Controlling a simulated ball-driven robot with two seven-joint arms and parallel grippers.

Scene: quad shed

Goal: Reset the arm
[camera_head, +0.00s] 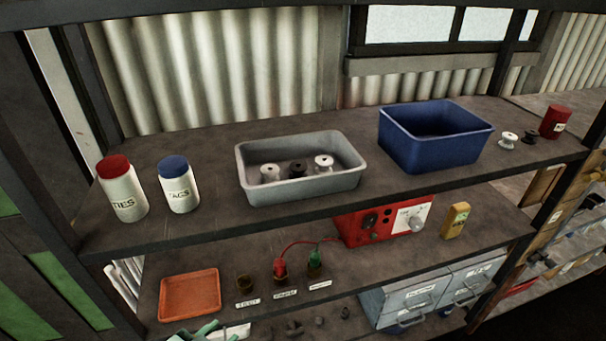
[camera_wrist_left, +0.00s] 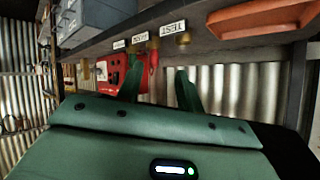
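My left gripper (camera_head: 207,333) shows only in part at the bottom edge of the head view, as green pieces below the orange tray (camera_head: 190,294). In the left wrist view, its two green fingers (camera_wrist_left: 160,78) stand apart with nothing held between them. The green wrist body (camera_wrist_left: 145,145) with a lit indicator fills the lower part of that view. A red connector (camera_wrist_left: 153,56) appears behind the gap between the fingers. The rest of my left arm is hidden below the head view. My right gripper is in neither view.
The upper shelf holds a grey bin (camera_head: 300,188) with spools, a blue bin (camera_head: 435,155), two white bottles (camera_head: 122,195) and a red can (camera_head: 555,122). The lower shelf holds a red device (camera_head: 385,220), a yellow item (camera_head: 455,220) and red and green connectors (camera_head: 314,262) above drawers (camera_head: 420,297).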

